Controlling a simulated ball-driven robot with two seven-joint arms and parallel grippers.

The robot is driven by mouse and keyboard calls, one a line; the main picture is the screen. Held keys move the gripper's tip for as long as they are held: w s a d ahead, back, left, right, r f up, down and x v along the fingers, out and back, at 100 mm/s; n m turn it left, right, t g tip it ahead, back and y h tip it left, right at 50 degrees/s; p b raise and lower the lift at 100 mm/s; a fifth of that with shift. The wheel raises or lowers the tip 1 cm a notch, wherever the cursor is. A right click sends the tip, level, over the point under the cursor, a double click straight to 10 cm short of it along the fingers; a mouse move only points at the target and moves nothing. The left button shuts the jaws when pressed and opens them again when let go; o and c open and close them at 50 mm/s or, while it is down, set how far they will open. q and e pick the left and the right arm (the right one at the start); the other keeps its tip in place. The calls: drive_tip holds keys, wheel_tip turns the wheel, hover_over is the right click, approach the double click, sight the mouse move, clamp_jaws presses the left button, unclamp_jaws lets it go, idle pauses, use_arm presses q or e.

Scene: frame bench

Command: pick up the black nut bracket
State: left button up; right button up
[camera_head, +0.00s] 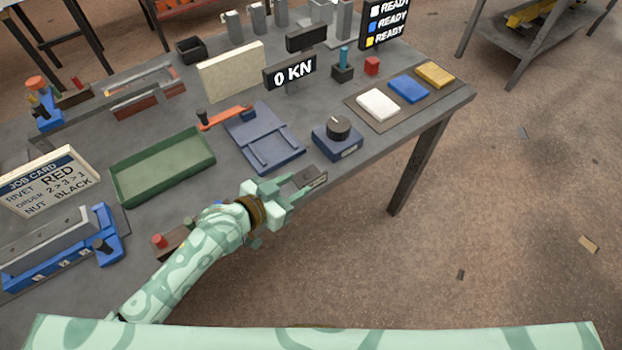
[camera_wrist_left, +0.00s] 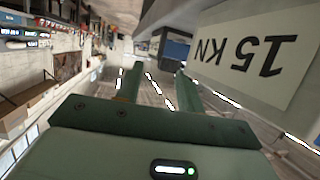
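I cannot tell for sure which thing is the black nut bracket. Dark candidates in the head view are an open black box (camera_head: 190,49) at the back left and a dark block (camera_head: 342,73) with a blue peg at the back. My left gripper (camera_head: 288,190) is at the bench's front edge, beside a small dark labelled piece (camera_head: 313,179). In the left wrist view its two fingers (camera_wrist_left: 158,84) stand apart with nothing seen between them. A pale plate reading "15 KN" (camera_wrist_left: 252,55) is close by on the right there. My right gripper is not in view.
A green tray (camera_head: 163,168), a blue plate fixture (camera_head: 262,140) and a blue box with a black knob (camera_head: 338,140) stand near the gripper. The job card (camera_head: 48,183) reads rivet red, nut black. White, blue and yellow pads lie on the right mat (camera_head: 355,104).

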sight(309, 182)
use_arm(q)
drive_tip(key=shift+w+d+f, duration=0.15)
drive_tip(key=shift+d+f, duration=0.1)
drive_tip(key=shift+d, duration=0.1)
drive_tip(key=x, duration=0.2)
drive_tip(key=b+x, duration=0.1)
drive_tip(key=x, duration=0.1)
drive_tip(key=shift+d+f, duration=0.3)
clamp_jaws()
drive_tip(key=shift+r, duration=0.1)
